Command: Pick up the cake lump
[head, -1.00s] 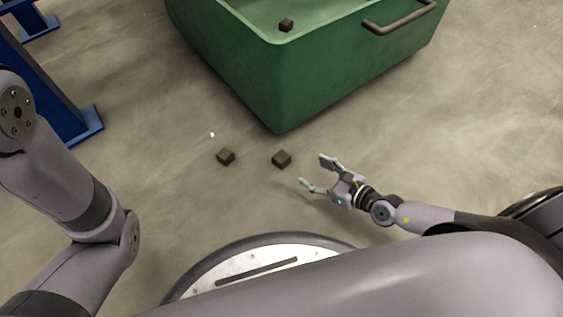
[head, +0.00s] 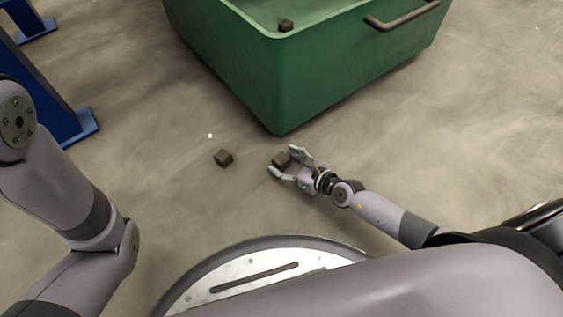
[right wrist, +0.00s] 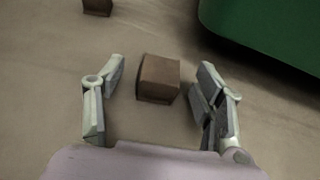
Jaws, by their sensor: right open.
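A dark brown cake lump (head: 281,160) lies on the floor near the front corner of the green bin. My right gripper (head: 283,161) is open around it, with one finger on each side. In the right wrist view the lump (right wrist: 158,78) sits between the open fingers of the gripper (right wrist: 160,85), with a gap on both sides. A second brown lump (head: 223,158) lies on the floor to the left; a lump (right wrist: 97,6) also shows at the top left of the right wrist view. A third lump (head: 286,25) is at the bin's near rim. My left gripper is not visible.
The green bin (head: 277,95) with a grey handle stands just beyond the lumps; its wall (right wrist: 270,30) is close at the upper right in the right wrist view. Blue frame legs (head: 62,120) stand at the left. The floor around the lumps is clear.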

